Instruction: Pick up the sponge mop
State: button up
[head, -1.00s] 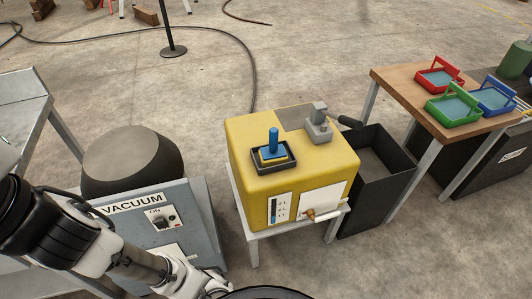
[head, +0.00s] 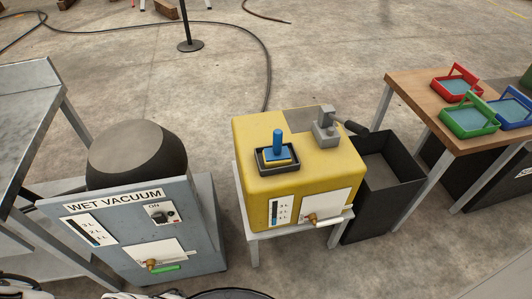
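What looks like the sponge mop (head: 277,141), a blue upright handle with a yellow sponge base, stands in a small dark tray (head: 262,164) on top of a yellow box-shaped tank (head: 250,195). The sponge's underside is hidden by the tray's rim. My gripper is not in view; only bits of my own body show along the bottom edge. Nothing of mine touches the mop.
A grey fixture (head: 325,128) stands right of the mop. A wet vacuum (head: 110,225) stands left, a black bin (head: 380,195) right. Trays, including a green one (head: 468,122), sit on a wooden table (head: 405,88). Floor behind the tank is mostly open.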

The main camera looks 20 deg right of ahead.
aim_at(278, 155)
jog(key=l+u, duration=0.15)
jog(key=l, duration=0.35)
jog(key=k+l+u, duration=0.15)
jog(key=l, duration=0.7)
jog(key=k+l, duration=0.15)
jog(key=l, duration=0.5)
jog(key=k+u, duration=0.05)
